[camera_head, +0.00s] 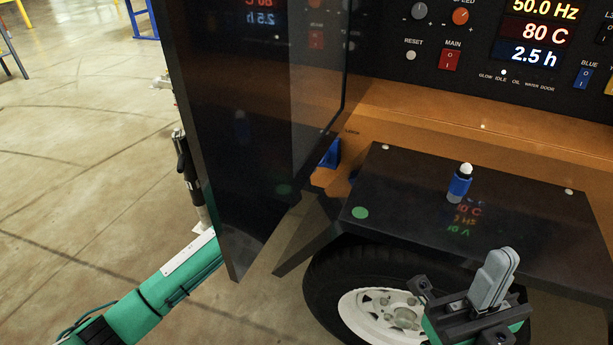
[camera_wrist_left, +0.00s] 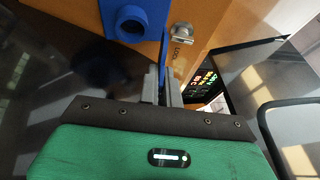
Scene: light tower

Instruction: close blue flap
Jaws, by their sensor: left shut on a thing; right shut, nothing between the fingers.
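In the left wrist view, a blue socket housing (camera_wrist_left: 117,12) with a round opening is on the orange panel. The thin blue flap (camera_wrist_left: 164,50) stands out edge-on beside it, so it looks open. My left gripper (camera_wrist_left: 162,82) is shut on the flap, which runs between its fingers. In the head view, part of the blue fitting (camera_head: 331,154) shows by the dark door's edge; my left gripper is hidden behind that door. My right gripper (camera_head: 493,279) is shut and empty, above the wheel at lower right.
A dark, glossy open door (camera_head: 230,130) stands between the head camera and my left gripper. A black fender (camera_head: 400,190) carries a blue-and-white light piece (camera_head: 460,183). A silver latch (camera_wrist_left: 181,32) sits near the flap.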

